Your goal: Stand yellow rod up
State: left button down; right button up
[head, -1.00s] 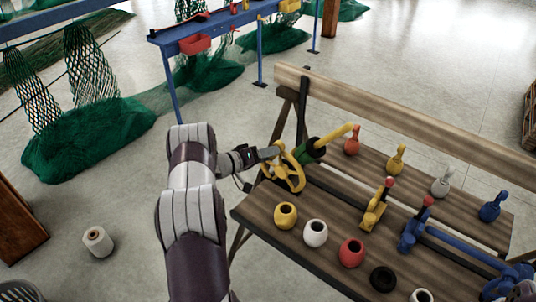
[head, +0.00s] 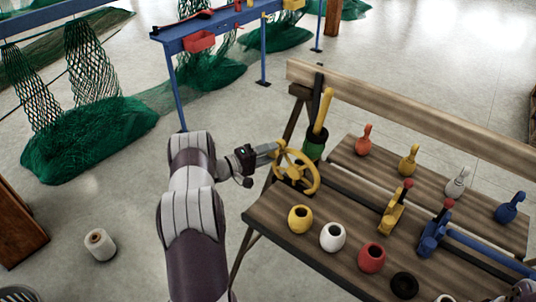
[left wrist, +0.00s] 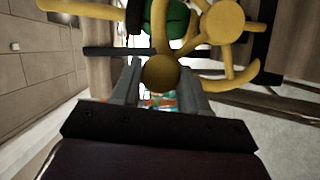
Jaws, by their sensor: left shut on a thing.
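The yellow rod (head: 323,111) stands in a green and black holder (head: 314,146) at the bench's left end. It is nearly upright, its top leaning slightly right in the head view. The rod also shows in the left wrist view (left wrist: 85,12), beside the green holder (left wrist: 172,18). A yellow handwheel (head: 316,176) is mounted in front of the holder. My left gripper (head: 278,149) is at the wheel's left side. In the left wrist view its fingers (left wrist: 161,92) are shut on the wheel's round yellow knob (left wrist: 160,72). My right gripper is not clearly seen.
The wooden bench (head: 275,222) holds yellow, white and red pots (head: 372,257), several coloured pegs (head: 365,140), and yellow and blue levers (head: 433,232). A backboard (head: 400,108) runs behind. Green nets (head: 75,140) lie beyond on open floor.

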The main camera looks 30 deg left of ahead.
pick_arm(q)
jog(key=shift+w+a+f+n+b, duration=0.1)
jog(key=shift+a+f+n+b, duration=0.35)
jog(key=shift+a+n+b, duration=0.2)
pick_arm(e)
jog(key=shift+a+f, duration=0.4)
jog(key=shift+f, duration=0.35)
pick_arm(q)
jog(key=shift+f, duration=0.1)
pick_arm(e)
jog(key=shift+f, duration=0.15)
pick_arm(q)
jog(key=c, duration=0.7)
grip_release()
jog(key=shift+o, duration=0.6)
jog(key=shift+f, duration=0.1)
jog(key=b+v, duration=0.2)
jog(key=v, duration=1)
jog(key=shift+s+a+f, duration=0.25)
jog(key=shift+s+f, duration=0.1)
pick_arm(e)
jog(key=shift+a+f, duration=0.1)
jog(key=shift+f, duration=0.85)
